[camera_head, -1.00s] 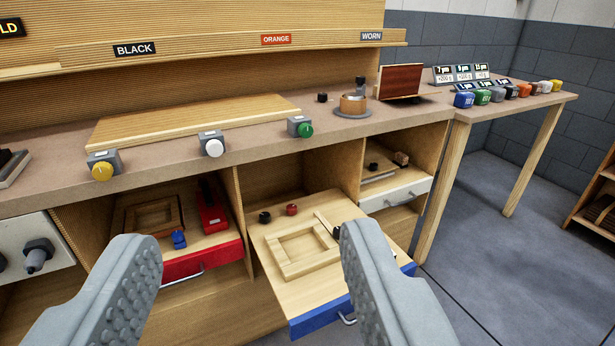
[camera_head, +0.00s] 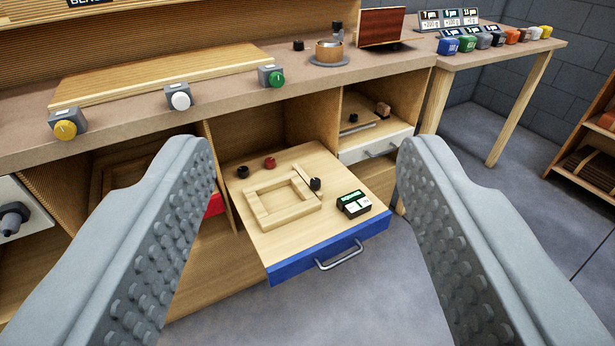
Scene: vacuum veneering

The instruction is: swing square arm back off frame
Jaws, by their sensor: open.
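A square light-wood frame (camera_head: 283,207) lies flat on the board of the pulled-out blue-fronted drawer (camera_head: 330,249). A thin wooden arm (camera_head: 304,186) lies along or over the frame's right side, close to a black knob (camera_head: 316,184); I cannot tell exactly how far it overlaps the frame. My gripper (camera_head: 305,240) is open and empty. Its two ribbed grey fingers stand wide apart in the foreground, with the drawer and frame showing between them. I see no contact with the frame or arm.
A small black-and-white labelled display (camera_head: 354,204) sits right of the frame. A black knob (camera_head: 243,172) and a red knob (camera_head: 270,163) are behind it. The bench top (camera_head: 230,100) above carries yellow, white and green knobs.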

